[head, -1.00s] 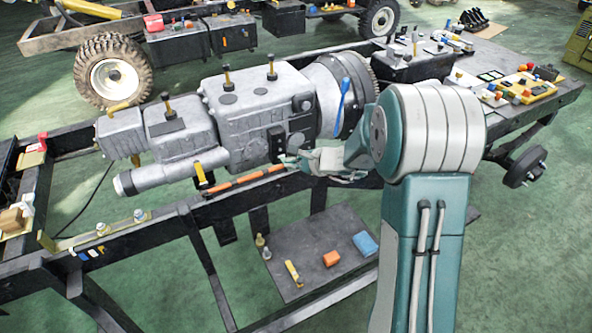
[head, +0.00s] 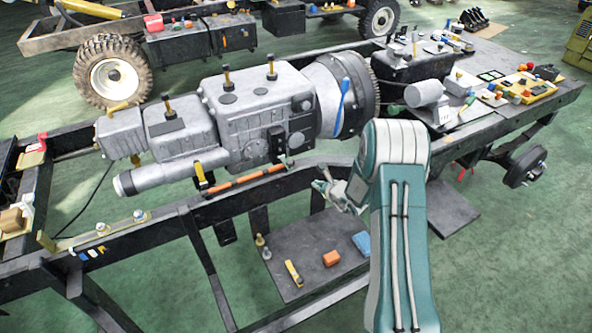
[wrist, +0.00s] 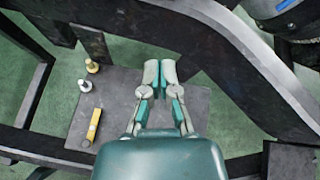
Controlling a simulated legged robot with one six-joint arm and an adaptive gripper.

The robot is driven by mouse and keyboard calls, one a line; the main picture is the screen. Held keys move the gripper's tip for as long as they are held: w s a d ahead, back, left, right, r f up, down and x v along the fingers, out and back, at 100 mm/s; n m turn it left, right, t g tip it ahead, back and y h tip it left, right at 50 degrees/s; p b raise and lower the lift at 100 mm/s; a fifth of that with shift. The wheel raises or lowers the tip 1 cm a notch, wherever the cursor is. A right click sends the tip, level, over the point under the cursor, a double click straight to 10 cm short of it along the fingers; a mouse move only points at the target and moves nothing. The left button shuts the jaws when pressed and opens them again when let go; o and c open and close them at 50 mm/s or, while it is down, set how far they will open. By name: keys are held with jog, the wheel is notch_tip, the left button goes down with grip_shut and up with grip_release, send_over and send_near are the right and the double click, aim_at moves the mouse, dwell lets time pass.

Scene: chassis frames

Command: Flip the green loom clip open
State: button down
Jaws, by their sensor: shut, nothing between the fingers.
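A small greenish clip (head: 283,160) stands at the right end of the orange loom (head: 246,180), on the near frame rail below the gearbox. It is too small to tell whether its flap is open or closed. My gripper (head: 322,181) is right of the clip and lower, apart from it, beside the near rail. In the wrist view my gripper (wrist: 160,72) has its two fingers close together, shut and empty, above the dark lower plate. The clip does not show in the wrist view.
The grey gearbox (head: 255,115) fills the frame behind the clip. A yellow clip (head: 200,177) stands at the loom's left end. The black rail (wrist: 255,60) runs close right of my fingers in the wrist view. The lower plate (head: 310,245) carries bolts and coloured blocks.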

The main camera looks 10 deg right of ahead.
send_near(291, 168)
jog(key=d+f+x, duration=0.1)
jog(key=x, duration=0.6)
jog(key=shift+w+a+r, duration=0.1)
jog(key=shift+a+r, duration=0.2)
jog(key=shift+r, duration=0.05)
dwell(0.3)
jog(key=shift+a+r, duration=0.15)
jog(key=shift+d+r, duration=0.15)
jog(key=shift+d, duration=0.15)
jog(key=shift+w+a+r+g, duration=0.1)
jog(key=shift+a+r+g, duration=0.1)
jog(key=shift+a+g, duration=0.15)
